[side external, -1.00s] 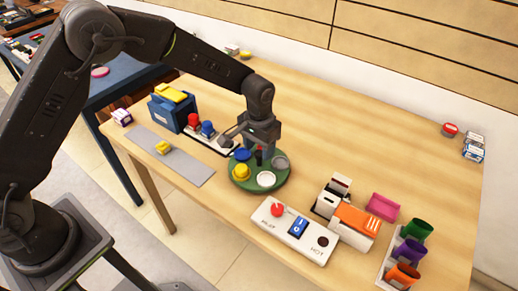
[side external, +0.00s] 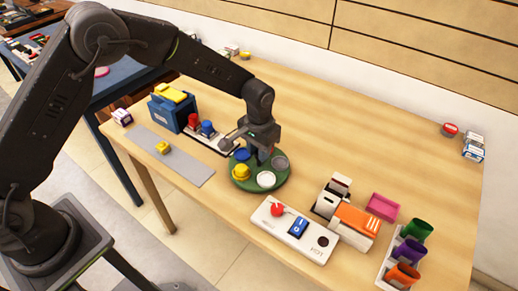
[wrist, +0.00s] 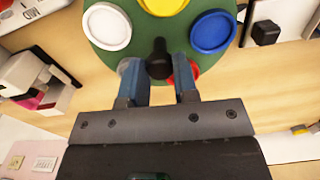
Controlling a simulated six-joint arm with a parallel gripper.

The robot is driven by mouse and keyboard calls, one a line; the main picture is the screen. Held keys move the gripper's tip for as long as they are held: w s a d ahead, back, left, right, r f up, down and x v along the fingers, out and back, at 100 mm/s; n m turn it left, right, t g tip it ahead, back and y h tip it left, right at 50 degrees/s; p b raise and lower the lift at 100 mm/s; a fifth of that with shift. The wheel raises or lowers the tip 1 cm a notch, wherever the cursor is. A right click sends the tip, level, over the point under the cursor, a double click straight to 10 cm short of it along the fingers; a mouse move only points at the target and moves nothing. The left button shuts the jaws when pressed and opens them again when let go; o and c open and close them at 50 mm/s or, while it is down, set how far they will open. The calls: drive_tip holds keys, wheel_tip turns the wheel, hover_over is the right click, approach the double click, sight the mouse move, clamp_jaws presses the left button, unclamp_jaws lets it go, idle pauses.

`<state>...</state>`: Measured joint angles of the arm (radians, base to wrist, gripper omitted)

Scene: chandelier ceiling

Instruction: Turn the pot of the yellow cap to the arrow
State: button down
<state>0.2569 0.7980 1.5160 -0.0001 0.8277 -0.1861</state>
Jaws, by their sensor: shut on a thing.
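A round green turntable (side external: 262,187) stands on the table and carries several coloured pots. The yellow-capped pot (side external: 240,172) is at its front left, and its cap shows at the top edge of the wrist view (wrist: 162,4). Blue (wrist: 212,32) and white (wrist: 107,27) ones sit on either side of it. A grey one (side external: 279,163) is at the right, and a red one (wrist: 184,72) is partly hidden by a finger. My gripper (wrist: 157,68) points down over the turntable's middle, shut on its black central knob (wrist: 158,57). I cannot make out the arrow.
A white switch panel (side external: 292,230) with a red knob lies in front. A blue box (side external: 172,112) and red and blue buttons are at the left. An orange-topped box (side external: 357,220) and coloured cups (side external: 409,252) stand right. The table behind the turntable is clear.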

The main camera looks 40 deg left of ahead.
drive_tip(key=shift+m, duration=3.6)
drive_tip(key=shift+r+m, duration=0.1)
drive_tip(key=shift+m, duration=3.6)
drive_tip(key=c, duration=0.9)
unclamp_jaws()
